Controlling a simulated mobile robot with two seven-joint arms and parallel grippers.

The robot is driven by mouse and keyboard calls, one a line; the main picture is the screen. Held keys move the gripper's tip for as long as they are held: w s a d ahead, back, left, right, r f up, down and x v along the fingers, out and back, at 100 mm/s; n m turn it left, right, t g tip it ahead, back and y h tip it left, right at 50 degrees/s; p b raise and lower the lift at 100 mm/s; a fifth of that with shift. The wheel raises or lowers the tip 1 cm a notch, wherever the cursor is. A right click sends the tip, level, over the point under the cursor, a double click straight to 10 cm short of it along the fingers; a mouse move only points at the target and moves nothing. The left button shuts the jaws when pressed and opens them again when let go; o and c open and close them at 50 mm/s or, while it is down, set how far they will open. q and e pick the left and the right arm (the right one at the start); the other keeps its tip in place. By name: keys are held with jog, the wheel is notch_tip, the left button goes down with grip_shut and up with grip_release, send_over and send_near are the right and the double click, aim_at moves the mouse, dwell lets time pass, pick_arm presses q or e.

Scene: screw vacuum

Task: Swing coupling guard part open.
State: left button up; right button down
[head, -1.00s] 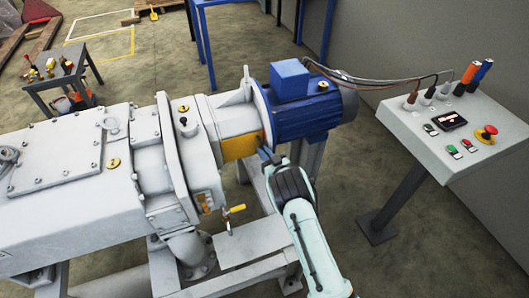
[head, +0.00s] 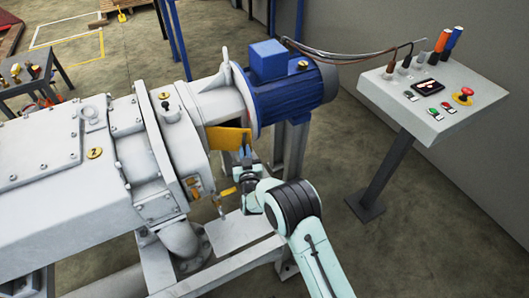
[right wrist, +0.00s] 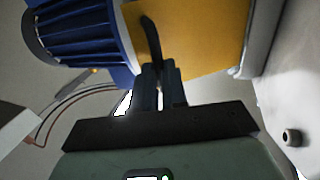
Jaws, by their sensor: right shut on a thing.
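The yellow coupling guard part (head: 229,138) sits between the white pump housing and the blue motor (head: 290,95). In the head view it stands tilted out from the housing at its lower side. My right gripper (head: 246,160) is at the guard's lower right edge. In the right wrist view the gripper (right wrist: 160,75) is shut on a dark handle (right wrist: 151,38) in front of the yellow guard (right wrist: 205,40), with the motor's blue fins to the left. My left gripper is not in view.
The white vacuum pump (head: 75,190) fills the left side. A yellow-handled valve (head: 228,191) sits just below the guard, close to my right wrist. A control panel (head: 435,100) on a post stands at the right. Open floor lies between the panel and the motor.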

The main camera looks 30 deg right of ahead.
jog(key=shift+s+a+r, duration=0.1)
jog(key=shift+s+a, duration=0.3)
jog(key=shift+a, duration=0.45)
jog(key=shift+s+a+r, duration=0.1)
jog(key=shift+s+a, duration=0.25)
jog(key=shift+a, duration=0.5)
jog(key=c, duration=1.5)
grip_release()
jog(key=shift+o, duration=0.3)
jog(key=shift+w+a+f, duration=0.1)
jog(key=shift+d, duration=0.2)
